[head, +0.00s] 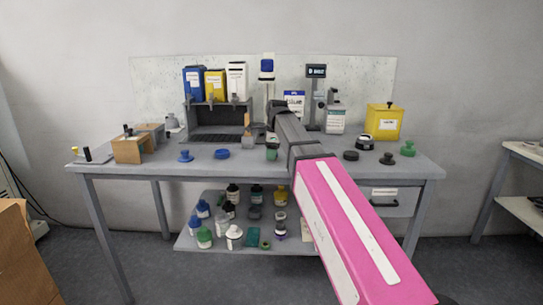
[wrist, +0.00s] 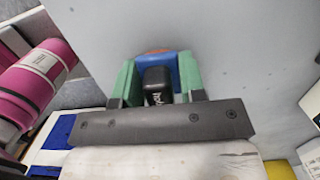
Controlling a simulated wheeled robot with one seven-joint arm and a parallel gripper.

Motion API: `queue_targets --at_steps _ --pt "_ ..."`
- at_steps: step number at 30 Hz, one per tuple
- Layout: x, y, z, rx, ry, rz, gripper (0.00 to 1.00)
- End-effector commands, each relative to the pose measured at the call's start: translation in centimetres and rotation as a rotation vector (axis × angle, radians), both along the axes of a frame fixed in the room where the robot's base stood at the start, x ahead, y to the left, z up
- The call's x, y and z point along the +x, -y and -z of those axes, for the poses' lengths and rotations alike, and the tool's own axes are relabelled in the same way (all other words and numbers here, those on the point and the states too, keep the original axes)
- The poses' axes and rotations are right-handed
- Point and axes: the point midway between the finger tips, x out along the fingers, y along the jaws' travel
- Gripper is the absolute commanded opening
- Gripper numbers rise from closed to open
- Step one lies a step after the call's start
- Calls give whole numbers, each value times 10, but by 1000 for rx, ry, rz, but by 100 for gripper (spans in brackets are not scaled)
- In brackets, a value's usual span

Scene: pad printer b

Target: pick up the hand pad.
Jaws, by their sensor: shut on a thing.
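My gripper (wrist: 158,84) is shut on the hand pad (wrist: 156,90), which shows a black lettered top between the two green fingers in the wrist view. Blue material and a reddish edge show behind it. In the head view, my gripper (head: 272,153) is low over the middle of the bench, at the end of my arm. There the pad is mostly hidden, and I cannot tell whether it touches the bench top.
The grey bench (head: 320,166) has a blue knobbed piece (head: 185,156) and a blue dish (head: 222,154) at left. Dark round pieces (head: 351,155), a green knobbed piece (head: 408,149) and a yellow box (head: 384,122) stand at right. A dark rack (head: 215,118) stands behind.

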Motion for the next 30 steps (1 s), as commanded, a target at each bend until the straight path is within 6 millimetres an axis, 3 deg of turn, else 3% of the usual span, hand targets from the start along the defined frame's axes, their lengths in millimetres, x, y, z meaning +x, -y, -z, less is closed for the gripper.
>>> queue_targets --at_steps 8,18,24,30 --pt "1 0 -38 1 2 0 14" --pt "-47 -62 -80 1 2 -4 14" --pt "-62 -84 -97 1 1 -2 14" --pt "-69 -93 -103 0 -1 -1 14"
